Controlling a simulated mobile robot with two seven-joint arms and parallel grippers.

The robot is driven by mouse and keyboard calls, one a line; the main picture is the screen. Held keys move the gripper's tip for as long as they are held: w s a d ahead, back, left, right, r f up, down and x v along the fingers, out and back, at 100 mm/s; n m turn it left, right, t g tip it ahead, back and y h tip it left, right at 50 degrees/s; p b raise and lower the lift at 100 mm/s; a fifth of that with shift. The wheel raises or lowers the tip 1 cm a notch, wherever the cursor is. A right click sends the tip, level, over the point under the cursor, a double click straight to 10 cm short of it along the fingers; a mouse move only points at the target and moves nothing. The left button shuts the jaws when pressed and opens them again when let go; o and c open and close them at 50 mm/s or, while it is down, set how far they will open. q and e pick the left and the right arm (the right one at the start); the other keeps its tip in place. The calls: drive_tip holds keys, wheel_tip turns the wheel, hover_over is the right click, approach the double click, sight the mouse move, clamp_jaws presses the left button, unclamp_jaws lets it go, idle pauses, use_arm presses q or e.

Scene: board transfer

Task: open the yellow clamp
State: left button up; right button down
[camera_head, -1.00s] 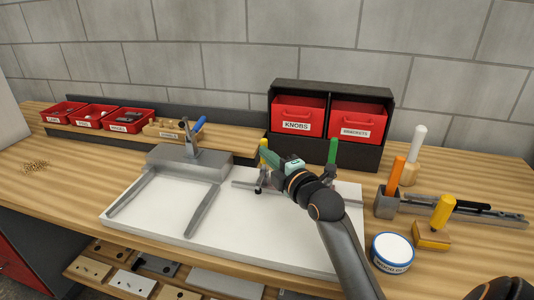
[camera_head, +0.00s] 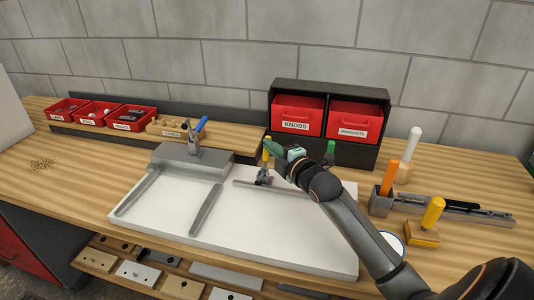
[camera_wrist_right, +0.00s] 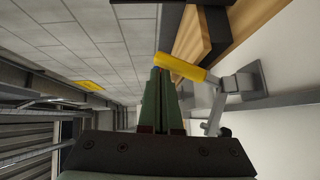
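The yellow clamp's handle (camera_head: 266,150) stands roughly upright at the back of the white board (camera_head: 290,235), with its grey metal body (camera_head: 263,178) below. My right gripper (camera_head: 272,146) is right at this handle, its green fingers close to the top. In the right wrist view the yellow handle (camera_wrist_right: 183,68) lies just beside and past the fingertips (camera_wrist_right: 160,72), and is not between them. The two fingers lie almost together, with nothing seen held. Whether a finger touches the handle cannot be told. My left gripper is not in view.
A green-handled clamp (camera_head: 330,148) stands behind my right arm, partly hidden. A blue-handled clamp (camera_head: 201,124) sits on a grey block at left. Red bins (camera_head: 297,115) stand behind. At right are an orange handle (camera_head: 389,178), a yellow-handled tool (camera_head: 432,213) and a half-hidden tin (camera_head: 393,242).

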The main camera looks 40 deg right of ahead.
drive_tip(key=shift+w+d+p, duration=0.3)
drive_tip(key=shift+w+d, duration=0.15)
drive_tip(key=shift+d, duration=0.1)
drive_tip(key=shift+f, duration=0.1)
idle(0.4)
